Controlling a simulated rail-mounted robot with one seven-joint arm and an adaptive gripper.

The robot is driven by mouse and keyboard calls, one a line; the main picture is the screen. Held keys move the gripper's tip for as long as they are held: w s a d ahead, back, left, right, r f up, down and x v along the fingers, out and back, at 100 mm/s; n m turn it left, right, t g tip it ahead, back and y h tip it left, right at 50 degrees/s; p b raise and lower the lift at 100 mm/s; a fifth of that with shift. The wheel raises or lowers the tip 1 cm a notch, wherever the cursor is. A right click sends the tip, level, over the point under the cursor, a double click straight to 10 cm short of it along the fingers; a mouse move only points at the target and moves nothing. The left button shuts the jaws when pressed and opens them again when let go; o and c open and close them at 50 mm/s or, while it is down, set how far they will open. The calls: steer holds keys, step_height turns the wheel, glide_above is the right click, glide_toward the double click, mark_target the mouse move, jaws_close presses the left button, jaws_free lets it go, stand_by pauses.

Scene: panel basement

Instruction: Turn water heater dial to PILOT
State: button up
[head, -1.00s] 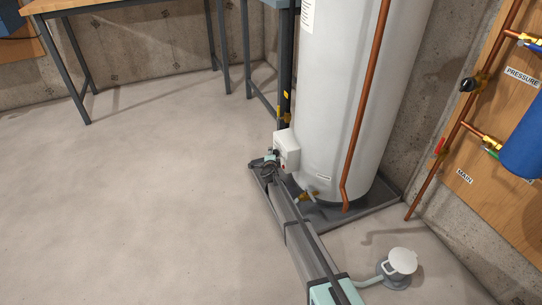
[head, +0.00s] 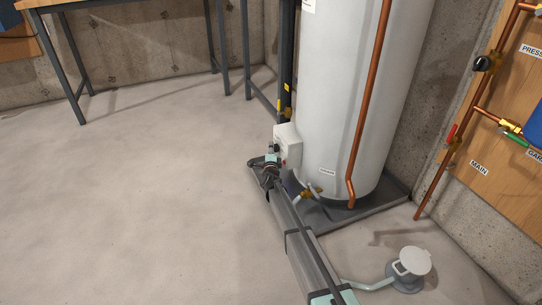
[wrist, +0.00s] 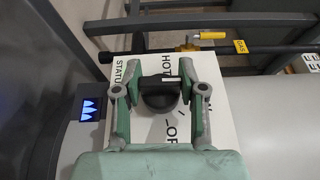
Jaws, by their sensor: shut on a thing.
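The tall white water heater (head: 355,100) stands in a dark drip pan in the head view. Its white control box (head: 289,140) is on its left side, low down. My gripper (head: 272,158) is at the front of that box. In the wrist view, the black dial (wrist: 160,97) has a raised grip bar with a white mark. The fingers of my gripper (wrist: 160,82) are on both sides of it, shut on the dial. "STATUS", "HOT" and part of "OFF" show on the white face (wrist: 222,115); the fingers cover other lettering.
A copper pipe (head: 370,95) runs down the heater's front. A small blue-lit display (wrist: 90,107) is left of the dial, and a yellow-handled gas valve (wrist: 208,35) is beyond it. A capped floor fitting (head: 412,262) stands at lower right. The floor at left is clear.

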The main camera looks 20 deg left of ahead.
steer(key=t, duration=0.1)
steer(key=m+t+b, duration=0.1)
steer(key=shift+w+a+f+t+y, duration=0.1)
steer(key=shift+w+f+t+y, duration=0.05)
steer(key=shift+f+t+y, duration=0.2)
steer(key=shift+r+m+t+b, duration=0.2)
steer(key=shift+m+t, duration=0.65)
steer(key=shift+t, duration=0.25)
steer(key=shift+r+m+t+b, duration=0.15)
steer(key=shift+m+t+b, duration=0.05)
steer(key=shift+m+t, duration=0.75)
steer(key=o, duration=1.2)
steer(key=shift+c, duration=0.2)
steer(key=v, duration=1.2)
steer(key=shift+f, duration=0.15)
